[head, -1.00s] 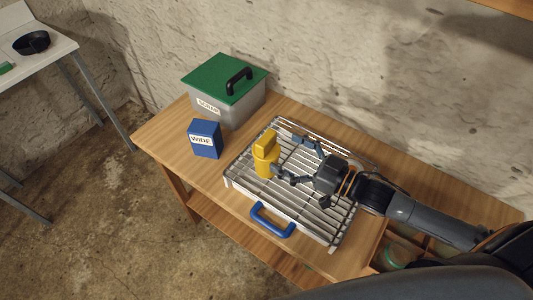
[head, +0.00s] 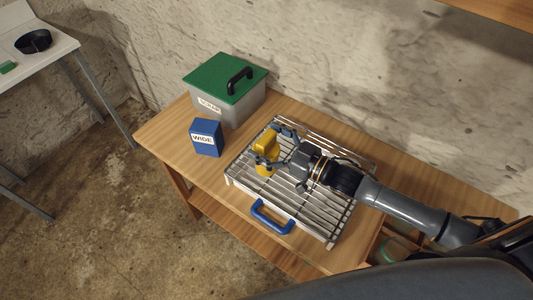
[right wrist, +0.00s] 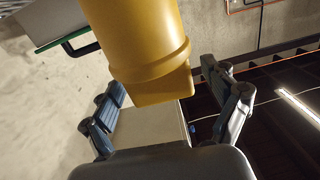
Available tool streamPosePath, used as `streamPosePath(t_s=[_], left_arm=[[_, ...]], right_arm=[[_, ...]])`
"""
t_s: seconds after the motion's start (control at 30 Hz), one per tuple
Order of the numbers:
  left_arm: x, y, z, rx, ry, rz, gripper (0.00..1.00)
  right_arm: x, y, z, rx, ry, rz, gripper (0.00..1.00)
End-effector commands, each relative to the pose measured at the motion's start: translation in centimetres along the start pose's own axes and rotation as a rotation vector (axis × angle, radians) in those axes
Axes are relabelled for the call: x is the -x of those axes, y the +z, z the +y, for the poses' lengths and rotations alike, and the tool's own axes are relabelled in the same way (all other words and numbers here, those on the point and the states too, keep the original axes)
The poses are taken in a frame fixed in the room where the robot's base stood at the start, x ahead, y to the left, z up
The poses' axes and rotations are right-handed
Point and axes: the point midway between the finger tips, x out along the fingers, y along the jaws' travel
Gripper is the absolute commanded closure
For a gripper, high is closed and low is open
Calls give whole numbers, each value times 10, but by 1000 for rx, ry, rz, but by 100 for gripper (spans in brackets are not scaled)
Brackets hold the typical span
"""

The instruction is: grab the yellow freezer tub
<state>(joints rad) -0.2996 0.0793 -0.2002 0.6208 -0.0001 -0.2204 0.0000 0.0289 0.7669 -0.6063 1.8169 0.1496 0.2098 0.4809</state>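The yellow freezer tub (head: 264,147) stands upright on the wire rack (head: 305,204) in the head view, towards the rack's back left part. My right gripper (head: 270,145) reaches in from the right, its fingers open on either side of the tub. In the right wrist view the yellow tub (right wrist: 138,45) fills the upper middle between the two fingers of the right gripper (right wrist: 165,95). Gaps show between the fingers and the tub there. In the head view a finger hides part of the tub's lower body. My left gripper is not in view.
A blue box labelled WIDE (head: 206,139) and a grey bin with a green lid (head: 226,85) stand left of the rack on the wooden bench (head: 160,135). A blue handle (head: 271,219) sticks out at the rack's front. A stone wall rises behind.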

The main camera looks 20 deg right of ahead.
Motion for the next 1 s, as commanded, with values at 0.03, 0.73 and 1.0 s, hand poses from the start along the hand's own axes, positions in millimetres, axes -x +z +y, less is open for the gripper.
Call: streamPosePath(t_s=[0.03,0.73,1.0], left_arm=[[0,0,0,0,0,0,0],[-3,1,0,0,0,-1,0],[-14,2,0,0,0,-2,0]], right_arm=[[0,0,0,0,0,0,27],[0,-6,0,2,-1,2,90],[8,-43,-11,-1,-3,2,90]])
